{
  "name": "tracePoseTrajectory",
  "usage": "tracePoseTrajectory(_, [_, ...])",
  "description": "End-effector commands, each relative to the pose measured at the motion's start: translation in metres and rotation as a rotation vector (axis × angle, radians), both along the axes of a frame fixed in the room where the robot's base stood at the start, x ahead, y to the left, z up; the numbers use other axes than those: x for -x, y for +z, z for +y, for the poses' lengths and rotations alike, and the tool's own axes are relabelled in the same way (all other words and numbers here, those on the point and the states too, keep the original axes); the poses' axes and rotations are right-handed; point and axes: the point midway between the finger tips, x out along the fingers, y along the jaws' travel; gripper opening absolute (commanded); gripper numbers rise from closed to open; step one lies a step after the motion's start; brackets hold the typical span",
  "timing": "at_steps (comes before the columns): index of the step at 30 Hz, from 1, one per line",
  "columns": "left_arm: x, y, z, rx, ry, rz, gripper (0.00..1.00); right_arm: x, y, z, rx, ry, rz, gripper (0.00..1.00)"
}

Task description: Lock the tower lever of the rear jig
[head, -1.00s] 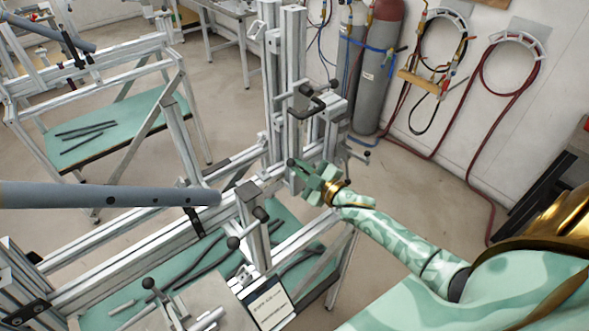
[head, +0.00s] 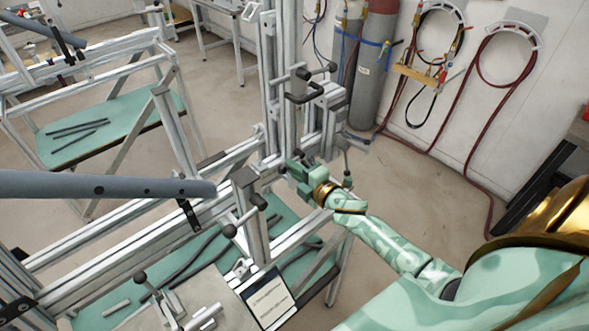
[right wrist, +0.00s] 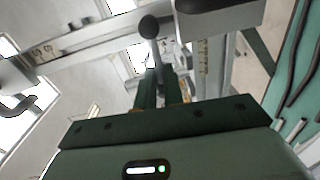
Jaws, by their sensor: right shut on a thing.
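The jig's upright aluminium tower (head: 268,85) stands at the centre of the head view. My right gripper (head: 297,168) is at the tower's lower part, shut on the tower lever. In the right wrist view the fingers (right wrist: 160,90) close around the lever's stem, and its dark ball knob (right wrist: 149,27) sticks out beyond the fingertips. The gripper hides most of this lever in the head view. A thin rod with a dark knob (head: 347,181) hangs down just right of the gripper. My left gripper is not in view.
A dark clamp handle (head: 303,96) projects from the tower above the gripper. A grey tube (head: 105,188) crosses the near left. Gas cylinders (head: 374,70) stand behind.

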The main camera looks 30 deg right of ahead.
Motion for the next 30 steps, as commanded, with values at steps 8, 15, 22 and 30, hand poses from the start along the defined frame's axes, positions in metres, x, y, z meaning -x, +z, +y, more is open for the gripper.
tracePoseTrajectory(8, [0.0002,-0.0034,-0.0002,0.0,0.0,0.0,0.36,0.0008,-0.004,0.0008,0.045,0.001,-0.003,0.0])
tracePoseTrajectory(15, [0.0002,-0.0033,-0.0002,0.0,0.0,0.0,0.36,0.0009,-0.0043,0.0007,0.049,0.0,-0.002,0.0])
tracePoseTrajectory(22, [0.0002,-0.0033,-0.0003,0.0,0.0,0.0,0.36,0.0009,-0.0044,0.0006,0.048,0.0,-0.002,0.32])
tracePoseTrajectory(30, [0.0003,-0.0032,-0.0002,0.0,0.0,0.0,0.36,0.0013,-0.0032,0.0003,0.046,0.0,-0.004,0.32])
